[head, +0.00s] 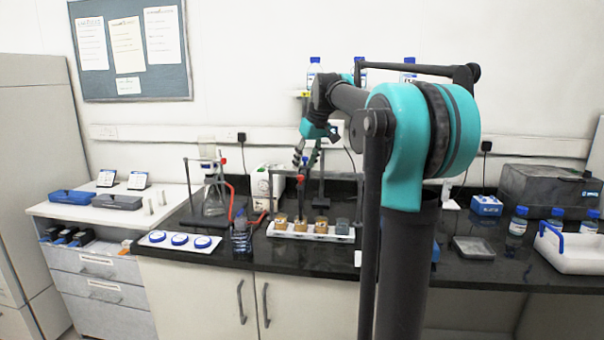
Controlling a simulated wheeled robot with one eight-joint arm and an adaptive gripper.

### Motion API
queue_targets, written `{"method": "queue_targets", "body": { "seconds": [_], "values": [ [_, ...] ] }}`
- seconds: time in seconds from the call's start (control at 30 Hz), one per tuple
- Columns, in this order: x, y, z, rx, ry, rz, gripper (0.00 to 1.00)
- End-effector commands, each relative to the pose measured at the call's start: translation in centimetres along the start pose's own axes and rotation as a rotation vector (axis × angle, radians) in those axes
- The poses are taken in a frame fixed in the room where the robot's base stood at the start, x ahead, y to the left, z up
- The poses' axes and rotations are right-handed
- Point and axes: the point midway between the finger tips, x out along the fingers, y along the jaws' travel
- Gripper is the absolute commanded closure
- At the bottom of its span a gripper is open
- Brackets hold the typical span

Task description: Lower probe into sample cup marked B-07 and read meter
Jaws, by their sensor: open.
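My gripper (307,157) hangs fingers down at the end of my teal and dark arm, over the middle of the bench. It is open. It overlaps a stand with a thin upright and red part (300,184), which may be the probe; I cannot tell whether they touch. Below is a white rack (285,234) with several small cups: amber ones (321,224) and a grey one (342,226). No B-07 mark is legible. A white device (261,184) stands behind to the left and may be the meter; no reading shows.
A flask on a stand (214,199) and a clear bottle (241,236) stand left of the rack. A white tray (155,241) holds blue-rimmed round items. My arm hides part of the bench.

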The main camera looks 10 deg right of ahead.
Motion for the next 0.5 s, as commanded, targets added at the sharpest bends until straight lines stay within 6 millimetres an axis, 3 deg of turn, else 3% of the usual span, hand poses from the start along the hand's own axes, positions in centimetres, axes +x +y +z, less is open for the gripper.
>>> {"method": "queue_targets", "body": {
  "seconds": [0.2, 0.5],
  "values": [
    [3.3, 0.0, 0.0, -0.001, 0.000, 0.000, 0.56],
    [4.6, 0.0, 0.0, 0.000, 0.000, 0.000, 0.56]
  ]
}}
